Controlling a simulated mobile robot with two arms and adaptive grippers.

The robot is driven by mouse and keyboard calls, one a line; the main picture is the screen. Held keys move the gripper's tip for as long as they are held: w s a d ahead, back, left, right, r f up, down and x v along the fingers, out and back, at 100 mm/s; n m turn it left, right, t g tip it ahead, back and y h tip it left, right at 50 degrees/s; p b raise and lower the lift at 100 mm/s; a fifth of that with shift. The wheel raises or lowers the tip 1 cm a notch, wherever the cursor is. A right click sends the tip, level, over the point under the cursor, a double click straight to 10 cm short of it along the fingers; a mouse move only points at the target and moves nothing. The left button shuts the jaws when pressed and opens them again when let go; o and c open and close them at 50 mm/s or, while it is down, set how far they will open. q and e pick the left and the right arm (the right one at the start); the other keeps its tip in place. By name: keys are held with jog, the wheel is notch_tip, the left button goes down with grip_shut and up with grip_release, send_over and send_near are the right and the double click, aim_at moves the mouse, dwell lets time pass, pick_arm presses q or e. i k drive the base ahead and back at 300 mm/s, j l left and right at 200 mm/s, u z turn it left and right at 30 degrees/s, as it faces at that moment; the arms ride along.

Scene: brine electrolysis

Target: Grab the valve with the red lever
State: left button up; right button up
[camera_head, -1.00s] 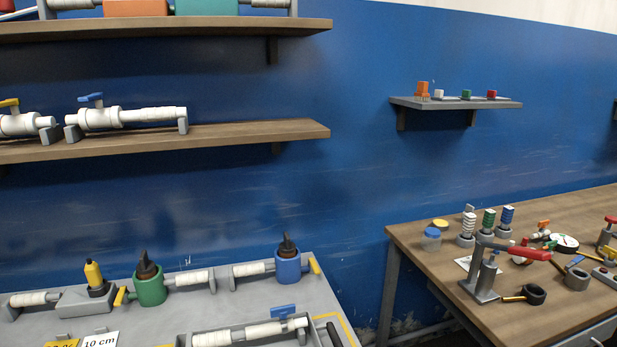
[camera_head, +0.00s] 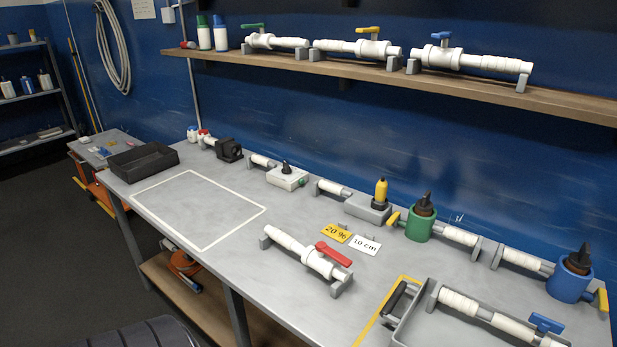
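The valve with the red lever (camera_head: 308,256) is a white pipe piece lying on two grey supports on the grey workbench, near its front edge. Its red lever (camera_head: 333,253) sits on top towards the right end. Nothing touches or covers it. Neither of my grippers shows in the head view.
On the bench (camera_head: 225,268), a grey tray (camera_head: 404,331) with a blue-lever valve (camera_head: 497,318) is at the right. Yellow and white cards (camera_head: 365,245) lie behind the red-lever valve. A white outlined area (camera_head: 197,208) is empty. The shelf (camera_head: 450,83) holds green-, yellow- and blue-lever valves.

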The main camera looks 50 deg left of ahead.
aim_at(330, 269)
jog(key=u, duration=1.5)
